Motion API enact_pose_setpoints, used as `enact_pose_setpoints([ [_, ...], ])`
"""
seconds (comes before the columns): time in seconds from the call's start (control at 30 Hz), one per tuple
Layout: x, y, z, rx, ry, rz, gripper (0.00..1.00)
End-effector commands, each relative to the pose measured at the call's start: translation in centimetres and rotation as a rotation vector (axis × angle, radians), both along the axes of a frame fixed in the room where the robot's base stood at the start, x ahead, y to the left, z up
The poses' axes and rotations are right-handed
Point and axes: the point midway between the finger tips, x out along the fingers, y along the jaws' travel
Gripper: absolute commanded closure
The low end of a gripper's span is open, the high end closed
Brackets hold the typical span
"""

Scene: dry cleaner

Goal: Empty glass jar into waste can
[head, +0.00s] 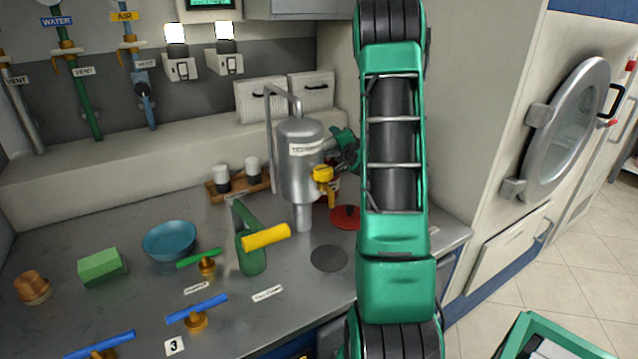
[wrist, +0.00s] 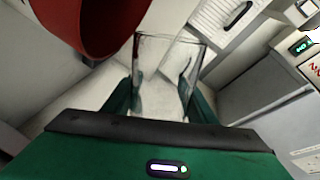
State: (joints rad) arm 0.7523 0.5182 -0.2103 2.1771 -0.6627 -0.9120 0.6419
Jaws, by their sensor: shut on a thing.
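My gripper (wrist: 163,98) is shut on a clear glass jar (wrist: 170,60), its fingers on either side. The jar looks clear; I cannot tell whether anything is inside. A red can (wrist: 92,25), likely the waste can, fills the upper left of the wrist view, close beside the jar's mouth. In the head view my gripper (head: 345,147) shows partly behind my arm, right of the steel tank, and I cannot make out the jar there. A red vessel (head: 333,186) shows partly behind the tank, with a red lid (head: 345,216) on the counter in front.
The steel tank (head: 300,165) with a yellow valve (head: 322,174) stands close left of my gripper. Wall panels stand behind.

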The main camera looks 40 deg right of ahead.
Motion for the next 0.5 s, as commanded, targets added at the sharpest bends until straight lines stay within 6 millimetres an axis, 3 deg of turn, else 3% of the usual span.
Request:
enact_pose_setpoints([
  [0.1, 0.1, 0.1, 2.5, -0.016, -0.001, 0.003, 0.78],
  [0.5, 0.3, 0.4, 9.0, -0.065, 0.027, 0.003, 0.78],
])
